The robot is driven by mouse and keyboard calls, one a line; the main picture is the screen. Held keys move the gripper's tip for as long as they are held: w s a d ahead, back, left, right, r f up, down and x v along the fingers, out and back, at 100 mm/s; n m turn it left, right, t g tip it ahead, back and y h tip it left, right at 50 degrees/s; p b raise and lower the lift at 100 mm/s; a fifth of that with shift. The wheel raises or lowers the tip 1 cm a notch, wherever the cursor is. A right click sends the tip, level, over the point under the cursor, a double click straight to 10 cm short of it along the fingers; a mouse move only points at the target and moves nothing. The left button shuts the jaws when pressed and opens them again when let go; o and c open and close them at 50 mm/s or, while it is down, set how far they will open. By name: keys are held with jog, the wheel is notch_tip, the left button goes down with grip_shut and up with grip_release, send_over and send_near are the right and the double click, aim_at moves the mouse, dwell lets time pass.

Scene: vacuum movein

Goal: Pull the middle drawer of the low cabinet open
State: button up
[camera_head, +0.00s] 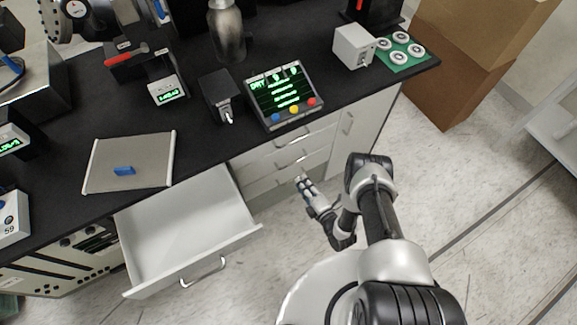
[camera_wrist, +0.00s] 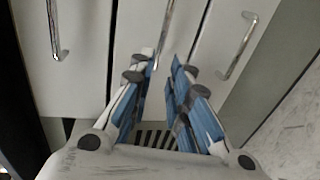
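The low cabinet (camera_head: 262,187) is white and stands under the black bench, with drawer fronts stacked one above another. Its middle drawer front (camera_wrist: 133,28) fills the centre of the wrist view, with a bar handle (camera_wrist: 168,22) of shiny metal. The drawer front looks closed. My gripper (camera_wrist: 162,58) has its blue-padded fingers apart, and the lower part of this handle shows between the fingertips. I cannot tell whether they touch it. In the head view, my gripper (camera_head: 301,180) is close to the lower drawer fronts and partly hides them.
Other handles lie to the left (camera_wrist: 57,38) and right (camera_wrist: 238,48) in the wrist view. A wide, empty white drawer (camera_head: 185,225) stands pulled out at left. Cardboard boxes (camera_head: 475,60) stand at right. Pale floor (camera_head: 440,190) is clear on the right.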

aim_at(289, 164)
jog(key=b+x, duration=0.3)
jog(key=x, duration=0.8)
jog(key=shift+w+a+f+b, duration=0.1)
jog(key=shift+w+a+b, duration=0.1)
jog(key=shift+b, duration=0.2)
jog(key=shift+c, duration=0.2)
grip_shut()
